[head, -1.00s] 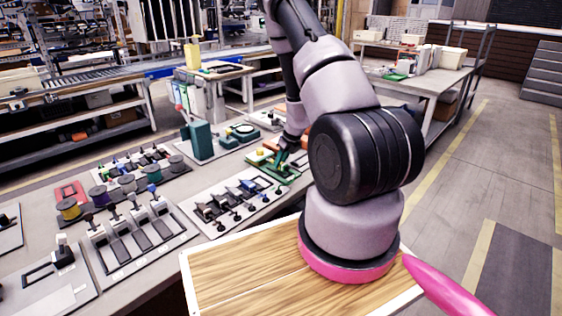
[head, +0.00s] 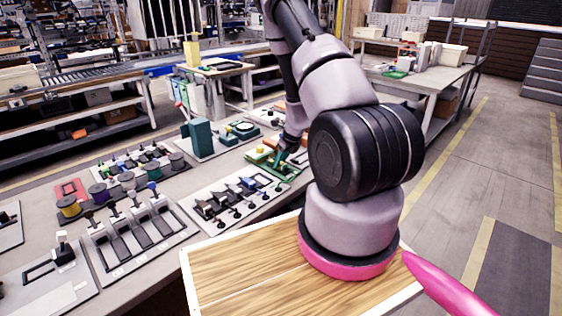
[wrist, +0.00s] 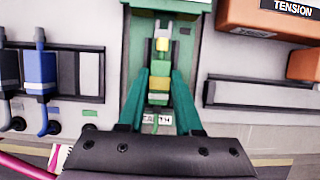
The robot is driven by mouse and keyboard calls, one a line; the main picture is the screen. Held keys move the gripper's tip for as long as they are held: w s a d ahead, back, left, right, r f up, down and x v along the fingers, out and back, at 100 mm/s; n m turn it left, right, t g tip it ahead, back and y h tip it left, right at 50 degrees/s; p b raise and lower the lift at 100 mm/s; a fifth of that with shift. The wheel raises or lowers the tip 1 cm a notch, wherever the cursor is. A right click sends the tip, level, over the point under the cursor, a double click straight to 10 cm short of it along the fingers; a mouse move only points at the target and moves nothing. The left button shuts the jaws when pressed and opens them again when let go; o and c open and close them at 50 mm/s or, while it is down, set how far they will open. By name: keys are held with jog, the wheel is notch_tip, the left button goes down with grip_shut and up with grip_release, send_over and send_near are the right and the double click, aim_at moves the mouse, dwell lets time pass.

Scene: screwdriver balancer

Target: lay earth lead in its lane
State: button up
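A partly covered label (wrist: 157,120) reading EARTH shows between the fingers. Whether the lead rests on the lane floor cannot be told. In the head view the green fixture (head: 284,167) is partly behind my arm, and the lead is not clear there.
A blue lead (wrist: 40,72) and a dark lead stand in the rack at left in the wrist view. An orange block (wrist: 270,18) labelled TENSION is at upper right. In the head view, spools (head: 98,194) and slotted trays (head: 140,238) fill the bench at left.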

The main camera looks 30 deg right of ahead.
jog(key=o, duration=0.3)
jog(key=shift+r, duration=0.1)
jog(key=v, duration=1)
jog(key=shift+s+r, duration=0.1)
jog(key=shift+r, duration=0.15)
